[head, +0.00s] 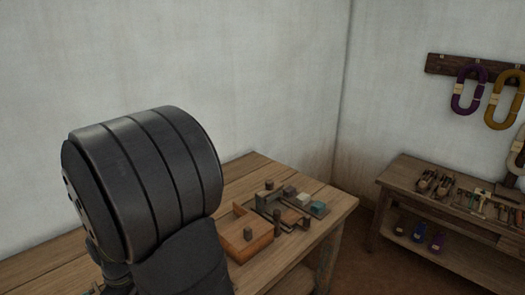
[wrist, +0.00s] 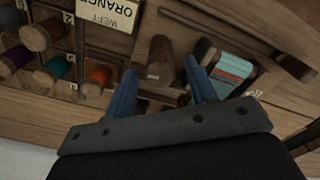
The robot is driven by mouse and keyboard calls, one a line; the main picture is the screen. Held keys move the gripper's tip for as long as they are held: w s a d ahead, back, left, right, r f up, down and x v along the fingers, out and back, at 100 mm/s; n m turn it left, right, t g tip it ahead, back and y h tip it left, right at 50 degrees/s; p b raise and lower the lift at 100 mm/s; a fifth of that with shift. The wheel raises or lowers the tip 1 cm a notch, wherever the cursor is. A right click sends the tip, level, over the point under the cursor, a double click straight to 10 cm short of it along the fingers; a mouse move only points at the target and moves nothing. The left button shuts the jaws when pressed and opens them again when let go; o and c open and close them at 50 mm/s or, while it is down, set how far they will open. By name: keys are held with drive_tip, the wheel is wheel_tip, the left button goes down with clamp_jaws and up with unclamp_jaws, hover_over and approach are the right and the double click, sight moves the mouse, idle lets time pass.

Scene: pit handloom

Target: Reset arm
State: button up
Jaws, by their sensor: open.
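My gripper (wrist: 161,76) shows in the wrist view with its two blue fingers apart. A brown wooden peg or spool (wrist: 160,58) appears between and beyond the fingertips; I cannot tell how far off it is. Nothing is seen held. In the head view my dark arm fills the left and centre, and the gripper itself is not visible there.
A wooden workbench (head: 335,207) holds an open wooden tray (head: 262,243) and small blocks. A side shelf (head: 392,180) stands right.

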drive_tip(key=n, duration=0.2)
drive_tip(key=shift+n, duration=0.3)
drive_tip(key=shift+r+n, duration=0.25)
drive_tip(key=shift+n, duration=0.05)
drive_tip(key=shift+r, duration=2.65)
